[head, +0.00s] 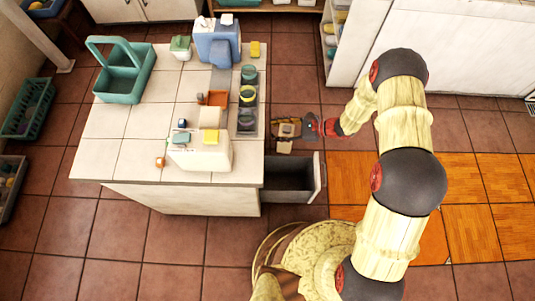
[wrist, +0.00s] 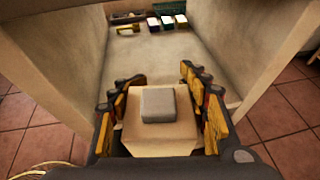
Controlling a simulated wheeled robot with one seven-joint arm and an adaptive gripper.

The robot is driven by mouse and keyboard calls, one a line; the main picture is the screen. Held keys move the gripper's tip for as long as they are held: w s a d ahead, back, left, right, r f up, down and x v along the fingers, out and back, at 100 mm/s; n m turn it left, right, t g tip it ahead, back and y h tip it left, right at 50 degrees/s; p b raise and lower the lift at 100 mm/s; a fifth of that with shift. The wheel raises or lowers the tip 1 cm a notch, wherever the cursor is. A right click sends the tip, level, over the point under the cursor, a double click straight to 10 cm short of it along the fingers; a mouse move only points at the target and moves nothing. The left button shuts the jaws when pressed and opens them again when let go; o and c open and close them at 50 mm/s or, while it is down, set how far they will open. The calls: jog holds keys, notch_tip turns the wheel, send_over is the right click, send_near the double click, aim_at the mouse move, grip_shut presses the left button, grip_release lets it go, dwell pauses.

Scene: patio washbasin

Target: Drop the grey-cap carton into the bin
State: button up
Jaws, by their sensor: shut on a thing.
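The grey-cap carton (wrist: 160,133) is a tan box with a grey square cap (wrist: 158,104), held between my gripper's two fingers (wrist: 162,112). In the head view my gripper (head: 290,128) is off the counter's right side, with the tan carton small and partly covered by the fingers. A dark, open pull-out compartment (head: 288,180) juts from the counter's right side, nearer the camera than my gripper in the picture. It may be the bin; I cannot tell for sure. The carton's underside is hidden.
The counter (head: 105,122) holds a teal caddy (head: 122,82), a blue dispenser (head: 217,42) and several small items. The wrist view shows a pale-walled space (wrist: 175,55) with several small coloured things at its far end. Tiled floor is clear at right.

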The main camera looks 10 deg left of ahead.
jog(key=s+a+f+n+g+b, duration=0.2)
jog(key=s+f+b, duration=0.3)
jog(key=f, duration=0.8)
jog(key=shift+s+f+n+g+h, duration=0.15)
jog(key=shift+s+n+g+h, duration=0.35)
jog(key=shift+s, duration=0.6)
jog(key=shift+y, duration=0.3)
jog(key=o, duration=1.2)
jog(key=shift+d, duration=0.1)
jog(key=v, duration=1.2)
jog(key=shift+w, duration=0.1)
